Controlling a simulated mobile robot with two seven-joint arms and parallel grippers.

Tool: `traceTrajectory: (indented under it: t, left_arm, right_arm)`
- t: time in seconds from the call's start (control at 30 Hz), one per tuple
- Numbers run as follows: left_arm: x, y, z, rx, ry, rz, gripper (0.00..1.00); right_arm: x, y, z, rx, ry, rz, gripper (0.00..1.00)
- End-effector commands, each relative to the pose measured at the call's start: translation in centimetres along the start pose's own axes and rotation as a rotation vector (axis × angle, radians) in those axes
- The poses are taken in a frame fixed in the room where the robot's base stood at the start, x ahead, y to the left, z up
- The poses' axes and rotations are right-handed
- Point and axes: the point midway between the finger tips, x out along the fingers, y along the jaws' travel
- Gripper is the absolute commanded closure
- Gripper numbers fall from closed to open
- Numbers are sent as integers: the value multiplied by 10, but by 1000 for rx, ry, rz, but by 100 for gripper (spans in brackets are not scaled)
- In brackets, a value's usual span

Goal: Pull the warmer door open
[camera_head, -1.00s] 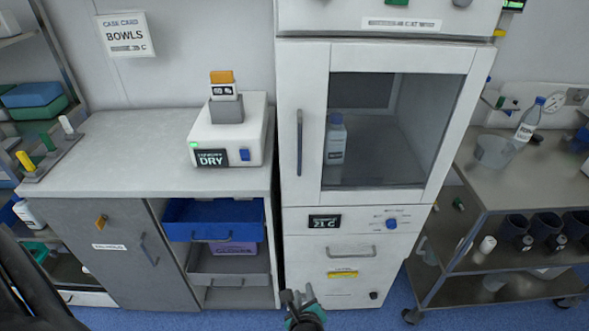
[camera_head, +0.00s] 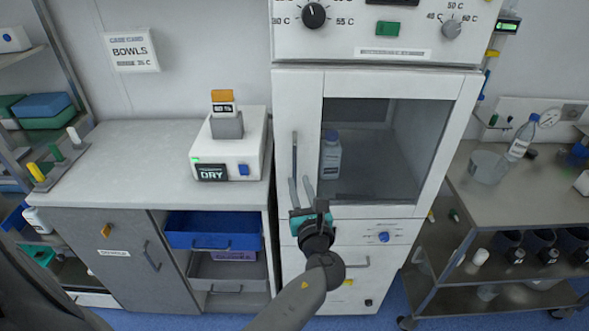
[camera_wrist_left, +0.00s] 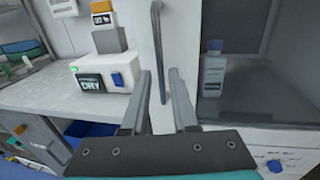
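The warmer door (camera_head: 310,120) is a white frame around a dark glass window, and it is shut. Its vertical grey handle (camera_head: 294,155) is on the door's left side. My left gripper (camera_head: 301,185) is open in front of the handle's lower end. In the left wrist view the handle (camera_wrist_left: 158,50) stands upright between the two spread fingers (camera_wrist_left: 158,95), a little beyond their tips. It does not look gripped; the exact gap is unclear. A bottle with a blue cap (camera_head: 330,155) stands behind the glass. My right gripper is not in view.
A counter (camera_head: 130,150) with a white device labelled DRY (camera_head: 240,155) stands left of the warmer. Below it, a blue drawer (camera_head: 212,232) sticks out. A steel cart (camera_head: 480,210) with a beaker and bottle stands on the right. The space in front of the door is clear.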

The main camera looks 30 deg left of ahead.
Motion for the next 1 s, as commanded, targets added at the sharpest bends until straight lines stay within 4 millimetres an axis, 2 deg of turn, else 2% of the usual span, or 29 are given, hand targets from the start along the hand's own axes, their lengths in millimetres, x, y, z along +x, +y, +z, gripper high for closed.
traceTrajectory:
  t: [0.1,0.3,0.5,0.73,1.0]
  left_arm:
    - [25,0,0,0,-2,1,73]
    - [52,0,0,1,0,0,73]
    - [62,0,-1,-1,1,0,73]
    - [62,0,-1,-1,2,0,73]
    - [62,0,0,-1,1,0,100]
  right_arm:
    - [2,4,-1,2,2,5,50]
    - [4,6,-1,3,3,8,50]
    - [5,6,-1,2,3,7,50]
    - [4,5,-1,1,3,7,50]
    - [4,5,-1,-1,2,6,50]
